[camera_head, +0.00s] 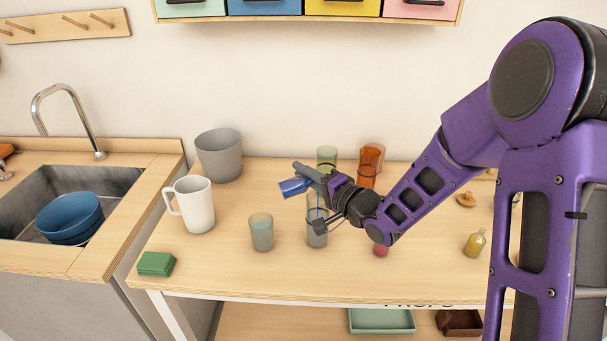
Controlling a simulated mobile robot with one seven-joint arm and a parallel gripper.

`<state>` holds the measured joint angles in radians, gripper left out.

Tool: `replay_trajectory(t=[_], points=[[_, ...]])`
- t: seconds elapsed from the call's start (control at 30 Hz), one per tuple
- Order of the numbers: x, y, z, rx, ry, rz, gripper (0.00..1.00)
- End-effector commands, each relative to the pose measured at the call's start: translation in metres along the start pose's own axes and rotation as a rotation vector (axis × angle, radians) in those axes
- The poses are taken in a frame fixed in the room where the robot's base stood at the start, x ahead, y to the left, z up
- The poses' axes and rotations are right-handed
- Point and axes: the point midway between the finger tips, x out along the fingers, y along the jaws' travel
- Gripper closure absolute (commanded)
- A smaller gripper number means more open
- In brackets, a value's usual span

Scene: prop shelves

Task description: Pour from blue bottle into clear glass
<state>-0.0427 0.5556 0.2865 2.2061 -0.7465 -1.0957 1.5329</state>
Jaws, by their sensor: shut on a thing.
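My gripper (317,188) is shut on the blue bottle (293,187) and holds it above the table. The bottle is tilted far over, nearly level, with its visible end toward the left; the fingers hide part of it. A tall clear glass (316,236) stands upright on the table just below my gripper, partly hidden by it. A shorter grey-blue see-through glass (262,233) stands to its left. I cannot tell whether liquid is leaving the bottle.
A white mug (195,206), grey pot (219,155) and green block (156,263) stand to the left. Green (327,157) and orange (369,168) glasses stand behind my gripper. A small yellow bottle (474,244) stands right. The table's front middle is clear.

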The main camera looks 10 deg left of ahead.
Motion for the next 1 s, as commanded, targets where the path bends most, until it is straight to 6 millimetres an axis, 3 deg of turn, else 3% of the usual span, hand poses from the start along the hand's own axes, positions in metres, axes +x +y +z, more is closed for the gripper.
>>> replay_trajectory(t=[0.27,0.53,0.83,1.0], points=[[0.0,-0.002,0.0,-0.012,0.001,0.004,1.0],[-0.001,-0.011,-0.003,-0.165,0.003,0.074,1.0],[-0.001,-0.006,-0.003,-0.13,0.004,0.059,1.0],[-0.001,-0.012,-0.002,-0.203,0.002,0.084,1.0]])
